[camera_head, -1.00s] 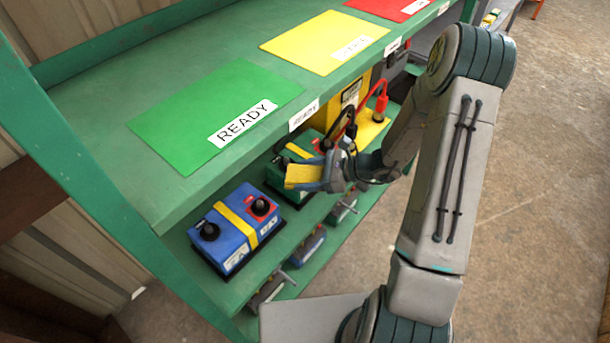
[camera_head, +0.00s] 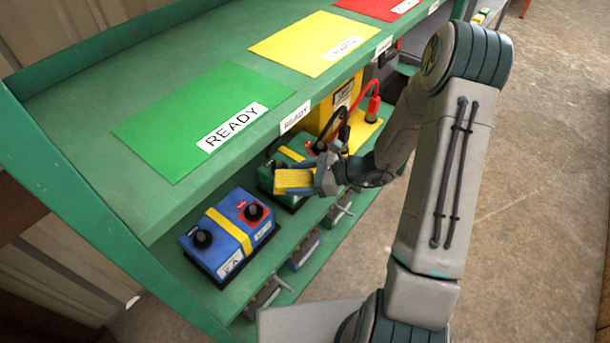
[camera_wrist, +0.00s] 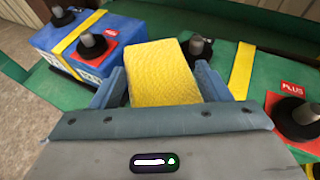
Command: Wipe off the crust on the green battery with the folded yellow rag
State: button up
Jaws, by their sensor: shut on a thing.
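My gripper (camera_head: 322,180) is shut on the folded yellow rag (camera_head: 294,180) and holds it in front of the green battery (camera_head: 281,156) on the middle shelf. In the wrist view the rag (camera_wrist: 162,72) sticks out between the two fingers, beside a dark post of the green battery (camera_wrist: 226,58). The green battery has a yellow strap and a red "PLUS" patch under its other post, at the right. The rag and gripper hide part of the battery, and no crust can be made out. I cannot tell whether the rag touches it.
A blue battery (camera_head: 229,237) with a yellow strap stands left of the green one. The top shelf (camera_head: 100,95) overhangs both and carries a green READY mat (camera_head: 190,118) and a yellow mat (camera_head: 313,42). A yellow charger (camera_head: 342,103) with red and black leads stands behind.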

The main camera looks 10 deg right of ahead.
jog(key=shift+s, duration=0.2)
jog(key=shift+r, duration=0.15)
jog(key=shift+r+p, duration=2.1)
jog(key=shift+r, duration=0.7)
jog(key=shift+c, duration=0.2)
jog(key=shift+r+p, duration=1.05)
jog(key=shift+r, duration=0.5)
